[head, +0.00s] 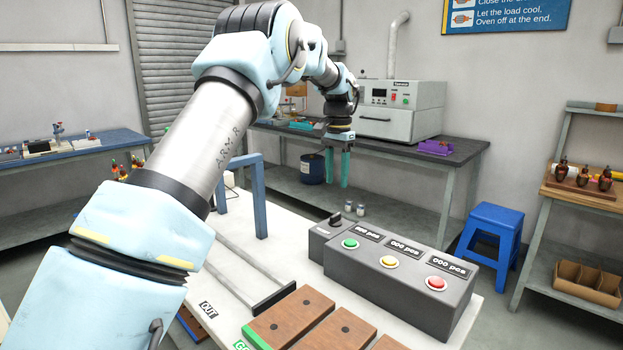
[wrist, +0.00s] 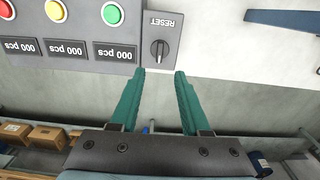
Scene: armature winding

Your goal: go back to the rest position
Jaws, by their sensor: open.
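My gripper (head: 338,166) hangs at the end of my arm with its two teal fingers pointing down, past the far edge of the white table. It also shows in the wrist view (wrist: 160,75), where the fingers are apart with nothing between them. In the wrist view the fingertips appear just below the reset switch box (wrist: 160,40) and beside the button console (wrist: 75,50). In the head view the grey console (head: 400,277) with green, yellow and red buttons stands on the white table, nearer than my gripper. My gripper touches nothing that I can see.
The white table (head: 290,225) carries wooden blocks (head: 290,317) at the front and a blue frame (head: 258,195) at left. A grey oven (head: 400,110) stands on the back bench. A blue stool (head: 490,235) and a shelf (head: 580,190) are at right.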

